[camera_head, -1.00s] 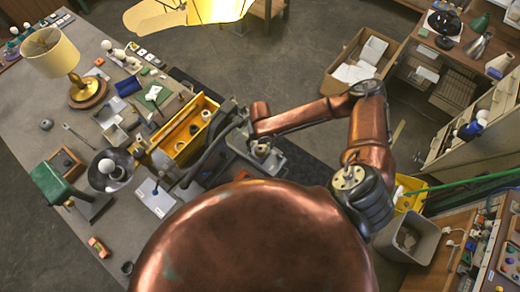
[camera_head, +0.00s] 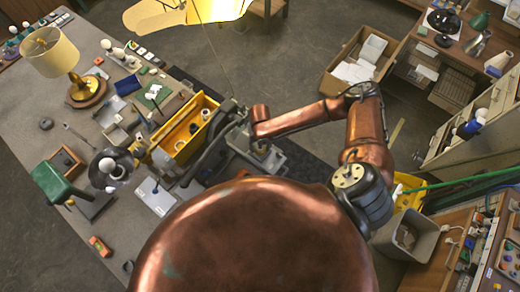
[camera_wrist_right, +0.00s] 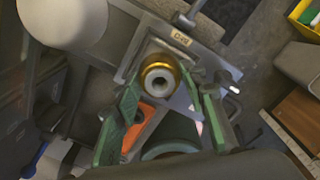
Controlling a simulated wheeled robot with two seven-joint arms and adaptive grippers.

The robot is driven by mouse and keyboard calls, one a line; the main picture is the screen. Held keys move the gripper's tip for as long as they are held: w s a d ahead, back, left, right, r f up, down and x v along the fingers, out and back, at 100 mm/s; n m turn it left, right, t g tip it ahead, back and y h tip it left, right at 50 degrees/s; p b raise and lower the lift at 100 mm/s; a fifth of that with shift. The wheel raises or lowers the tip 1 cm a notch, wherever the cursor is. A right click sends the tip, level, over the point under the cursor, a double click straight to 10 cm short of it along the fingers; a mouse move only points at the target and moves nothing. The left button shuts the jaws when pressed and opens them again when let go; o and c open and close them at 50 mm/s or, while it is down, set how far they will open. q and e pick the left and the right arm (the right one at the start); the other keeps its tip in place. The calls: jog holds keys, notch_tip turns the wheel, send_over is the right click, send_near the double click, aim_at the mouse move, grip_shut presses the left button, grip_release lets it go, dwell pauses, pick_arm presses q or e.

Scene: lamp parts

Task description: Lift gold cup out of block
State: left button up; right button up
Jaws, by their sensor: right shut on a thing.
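In the right wrist view, the gold cup (camera_wrist_right: 160,80) shows as a gold ring around a pale cylinder with a dark centre hole. I cannot tell how deep the cup sits in the block. In the head view my right gripper (camera_head: 264,154) is small and partly hidden near the grey fixture at the bench edge. My left gripper is not in view.
A yellow bin (camera_head: 184,128) stands left of the right gripper. A green-shaded lamp (camera_head: 55,185) and a cream-shaded lamp (camera_head: 50,52) stand on the bench. A cardboard box (camera_head: 362,62) lies on the floor behind. A grey bin (camera_head: 408,238) is at right.

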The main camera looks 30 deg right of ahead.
jog(key=shift+c, duration=1)
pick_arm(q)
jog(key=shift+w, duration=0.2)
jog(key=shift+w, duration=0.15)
pick_arm(e)
jog(key=shift+r, duration=0.1)
